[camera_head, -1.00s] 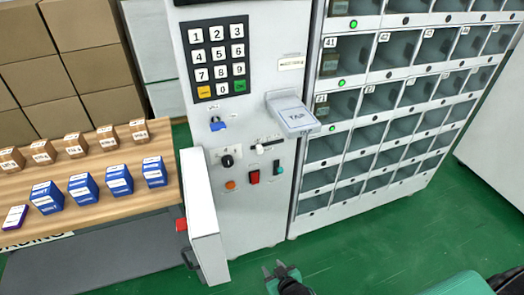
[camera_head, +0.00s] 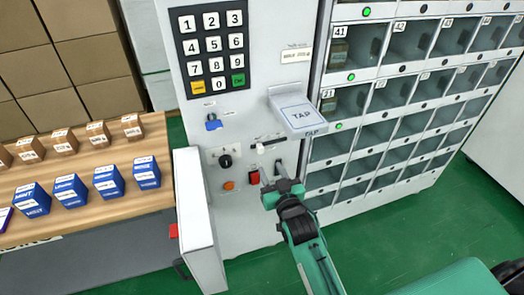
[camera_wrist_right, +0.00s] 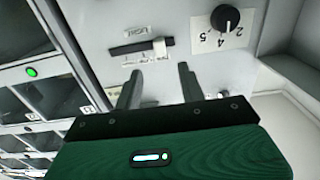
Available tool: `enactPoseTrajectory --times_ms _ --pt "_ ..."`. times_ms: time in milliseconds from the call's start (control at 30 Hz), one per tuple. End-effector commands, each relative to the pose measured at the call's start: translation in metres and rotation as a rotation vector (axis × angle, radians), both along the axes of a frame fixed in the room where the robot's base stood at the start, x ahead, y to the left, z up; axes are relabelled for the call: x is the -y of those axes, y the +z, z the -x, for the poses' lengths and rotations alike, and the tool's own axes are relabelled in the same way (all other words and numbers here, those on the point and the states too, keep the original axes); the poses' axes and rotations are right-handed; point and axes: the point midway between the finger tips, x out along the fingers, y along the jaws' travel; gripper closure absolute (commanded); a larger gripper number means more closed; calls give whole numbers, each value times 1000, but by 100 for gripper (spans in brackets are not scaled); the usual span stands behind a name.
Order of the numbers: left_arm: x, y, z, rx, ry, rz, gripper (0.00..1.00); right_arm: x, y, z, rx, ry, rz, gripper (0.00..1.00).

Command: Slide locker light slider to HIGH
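The light slider (camera_head: 268,144) is a dark horizontal slot on the grey machine panel, with a white knob (camera_head: 260,148) at its left end. In the right wrist view the scene is upside down; the slider slot (camera_wrist_right: 133,49) shows there with the knob (camera_wrist_right: 160,46) at its right end, beside a LIGHT label (camera_wrist_right: 136,31). My right gripper (camera_head: 271,172) is open and empty, just below the slider in the head view. In the wrist view its two fingers (camera_wrist_right: 158,85) point toward the panel, apart from the knob. My left gripper is not in view.
A black dial (camera_head: 225,161), an orange button (camera_head: 228,186) and a red switch (camera_head: 254,177) are close to the slider. The TAP reader (camera_head: 300,113) juts out above right. An open white door (camera_head: 197,210) stands at left. Lockers (camera_head: 385,130) fill the right.

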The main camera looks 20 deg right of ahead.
Motion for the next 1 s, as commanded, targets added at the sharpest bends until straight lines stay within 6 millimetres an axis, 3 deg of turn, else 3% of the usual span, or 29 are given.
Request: enactPoseTrajectory --times_ms 300,500,967,1000 --pt "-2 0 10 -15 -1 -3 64 -2 1 -56 0 0 0 60" --pt "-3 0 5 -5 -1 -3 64 -3 0 -80 0 0 0 60" --pt "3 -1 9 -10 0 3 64 -3 0 -90 -1 0 0 60" --pt "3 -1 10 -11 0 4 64 -3 0 -90 -1 0 0 68"
